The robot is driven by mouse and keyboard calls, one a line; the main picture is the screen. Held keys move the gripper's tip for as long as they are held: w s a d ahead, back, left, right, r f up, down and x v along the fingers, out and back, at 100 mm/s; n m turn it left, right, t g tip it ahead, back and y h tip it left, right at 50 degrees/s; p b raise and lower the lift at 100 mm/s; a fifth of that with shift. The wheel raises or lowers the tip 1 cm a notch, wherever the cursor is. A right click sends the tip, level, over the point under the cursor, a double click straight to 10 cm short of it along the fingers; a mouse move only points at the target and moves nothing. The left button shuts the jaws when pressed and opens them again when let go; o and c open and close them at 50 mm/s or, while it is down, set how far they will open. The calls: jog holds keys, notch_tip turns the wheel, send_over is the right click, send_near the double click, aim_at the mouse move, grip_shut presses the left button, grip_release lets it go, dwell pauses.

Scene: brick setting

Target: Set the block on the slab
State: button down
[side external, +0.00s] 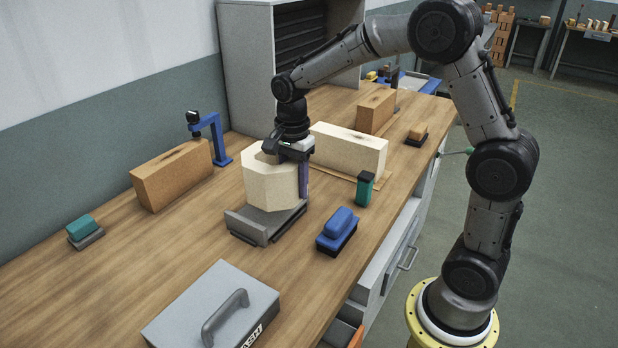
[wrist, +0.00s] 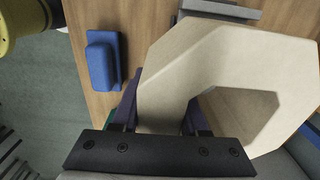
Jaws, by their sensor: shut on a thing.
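A cream, many-sided block (side external: 268,182) is held in my gripper (side external: 291,153), which is shut on its wall. In the wrist view, the block (wrist: 215,60) fills the centre and right and has an opening through it; the gripper's fingers (wrist: 160,112) sit either side of its near wall. A grey slab-like plate (side external: 250,226) with raised edges lies on the bench directly below the block, partly hidden by it. A piece of its edge shows in the wrist view (wrist: 222,9). I cannot tell whether block and plate touch.
A blue brush (side external: 338,228) and a green-and-black item (side external: 365,188) stand to the right of the plate. A pale brick (side external: 349,149) is behind, an orange brick (side external: 172,175) and blue stand (side external: 213,138) are to the left. A grey toolbox (side external: 205,310) is in front.

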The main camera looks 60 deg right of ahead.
jog(key=shift+w+d+f, duration=0.2)
jog(key=shift+w+f, duration=1.15)
jog(key=shift+w, duration=0.1)
jog(key=shift+w+f, duration=0.15)
jog(key=shift+f, duration=0.75)
jog(key=shift+w+f, duration=0.1)
jog(key=shift+f, duration=0.8)
jog(key=shift+f, duration=0.1)
jog(key=c, duration=0.8)
grip_release()
jog(key=shift+s+f, duration=0.15)
jog(key=shift+f, duration=0.1)
jog(key=shift+c, duration=0.2)
jog(key=o, duration=0.4)
